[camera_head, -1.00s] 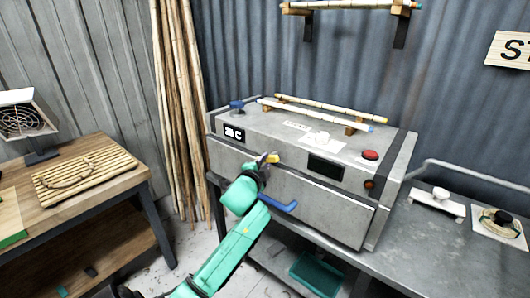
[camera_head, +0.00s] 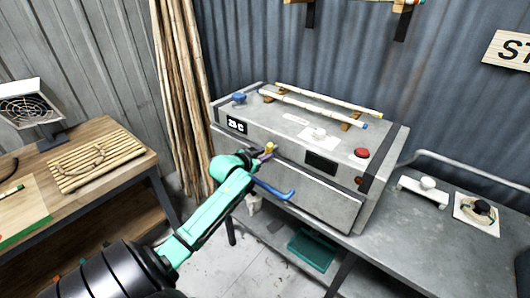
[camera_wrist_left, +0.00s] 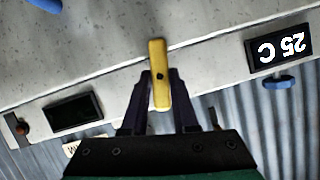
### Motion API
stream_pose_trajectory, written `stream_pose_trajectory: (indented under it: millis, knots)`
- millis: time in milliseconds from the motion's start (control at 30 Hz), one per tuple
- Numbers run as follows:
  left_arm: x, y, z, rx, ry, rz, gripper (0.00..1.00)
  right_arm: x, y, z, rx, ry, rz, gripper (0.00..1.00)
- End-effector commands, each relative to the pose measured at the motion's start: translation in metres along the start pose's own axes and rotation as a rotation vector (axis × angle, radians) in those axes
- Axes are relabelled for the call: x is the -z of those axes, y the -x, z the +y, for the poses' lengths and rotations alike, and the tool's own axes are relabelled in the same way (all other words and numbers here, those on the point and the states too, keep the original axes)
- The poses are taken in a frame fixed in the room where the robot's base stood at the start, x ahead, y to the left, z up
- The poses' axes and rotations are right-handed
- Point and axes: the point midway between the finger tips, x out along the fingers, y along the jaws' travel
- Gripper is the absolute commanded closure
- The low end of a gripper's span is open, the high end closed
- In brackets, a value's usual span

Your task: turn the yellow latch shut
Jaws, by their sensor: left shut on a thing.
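The yellow latch (camera_head: 269,148) sits on the front of the grey steam box (camera_head: 310,150), near the lid's front edge. In the left wrist view the latch (camera_wrist_left: 158,75) is a short yellow bar with a dark pivot spot. It lies across the edge line of the box. My left gripper (camera_head: 263,156) is at the latch; in the wrist view its two dark fingers (camera_wrist_left: 161,92) stand on either side of the bar, shut on it. A blue lever handle (camera_head: 274,191) sticks out below the gripper. My right gripper is not in view.
A display reading 25 C (camera_head: 237,125) is left of the latch; a red button (camera_head: 362,153) is at right. Bamboo rods (camera_head: 310,107) lie on top. A wooden bench (camera_head: 125,187) stands at left, and a teal bin (camera_head: 311,248) sits below.

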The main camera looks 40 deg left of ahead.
Motion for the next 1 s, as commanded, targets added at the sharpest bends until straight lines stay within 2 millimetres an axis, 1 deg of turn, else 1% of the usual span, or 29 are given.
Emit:
stream_pose_trajectory:
  millis: [200, 400, 967, 1000]
  knots:
    - [-0.0002, 0.0000, -0.0017, -0.052, 0.125, 0.000, 1.00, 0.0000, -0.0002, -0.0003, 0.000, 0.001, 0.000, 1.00]
    - [-0.0003, -0.0001, -0.0020, -0.081, 0.195, 0.000, 1.00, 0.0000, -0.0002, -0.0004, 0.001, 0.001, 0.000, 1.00]
    - [-0.0004, -0.0002, -0.0019, -0.094, 0.226, 0.000, 1.00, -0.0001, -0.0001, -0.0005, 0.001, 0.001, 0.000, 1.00]
    - [-0.0004, -0.0002, -0.0019, -0.094, 0.226, 0.000, 0.61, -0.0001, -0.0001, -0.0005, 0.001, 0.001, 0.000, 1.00]
